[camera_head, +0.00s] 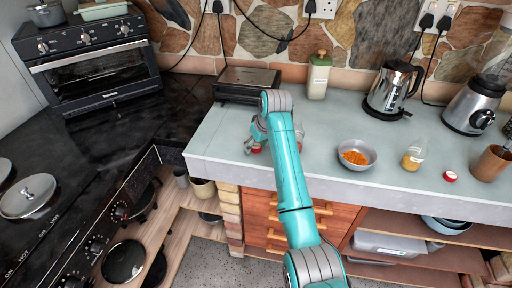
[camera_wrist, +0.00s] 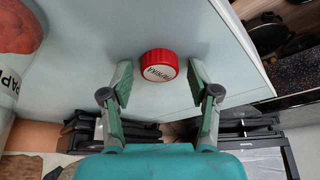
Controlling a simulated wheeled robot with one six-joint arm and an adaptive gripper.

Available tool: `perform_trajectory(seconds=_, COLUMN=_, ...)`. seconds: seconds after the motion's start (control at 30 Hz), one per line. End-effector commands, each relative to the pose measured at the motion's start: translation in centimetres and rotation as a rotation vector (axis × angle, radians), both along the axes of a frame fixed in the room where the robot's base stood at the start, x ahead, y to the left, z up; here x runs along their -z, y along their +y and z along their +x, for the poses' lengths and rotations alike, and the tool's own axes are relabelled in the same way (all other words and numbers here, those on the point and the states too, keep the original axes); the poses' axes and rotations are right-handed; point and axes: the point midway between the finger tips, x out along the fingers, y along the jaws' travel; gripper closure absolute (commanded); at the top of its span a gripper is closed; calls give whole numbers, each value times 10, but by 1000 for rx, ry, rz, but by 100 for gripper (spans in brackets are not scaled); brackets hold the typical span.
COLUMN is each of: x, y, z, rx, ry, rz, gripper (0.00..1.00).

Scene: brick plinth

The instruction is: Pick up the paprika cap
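The paprika cap (camera_wrist: 159,66) is red with a white lettered face and lies on the pale counter. In the wrist view it is between the tips of my open gripper (camera_wrist: 160,72), with a gap on both sides. In the head view my gripper (camera_head: 256,143) is low over the left part of the counter, and a bit of red cap (camera_head: 257,150) shows beside it. My arm hides much of that area. A jar with red contents and a label starting "PAP" (camera_wrist: 14,50) is at the left edge of the wrist view.
A black appliance (camera_head: 247,82) and a green-topped container (camera_head: 319,76) stand behind. To the right are a bowl of orange food (camera_head: 357,154), a kettle (camera_head: 393,88), a small bottle (camera_head: 414,154) and another red cap (camera_head: 450,176). The counter's front edge is close to my gripper.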

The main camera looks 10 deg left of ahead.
Motion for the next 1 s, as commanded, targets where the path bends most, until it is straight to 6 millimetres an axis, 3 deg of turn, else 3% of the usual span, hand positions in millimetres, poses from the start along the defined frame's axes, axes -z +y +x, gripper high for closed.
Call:
perform_trajectory(seconds=0.03, x=0, y=0, z=0, rx=0, ry=0, rz=0, gripper=55)
perform_trajectory(seconds=0.1, x=0, y=0, z=0, rx=0, ry=0, rz=0, gripper=66)
perform_trajectory(seconds=0.53, x=-7, y=0, z=0, rx=0, ry=-2, rz=1, gripper=66)
perform_trajectory(seconds=1.0, x=-84, y=0, z=0, rx=0, ry=-2, rz=1, gripper=66)
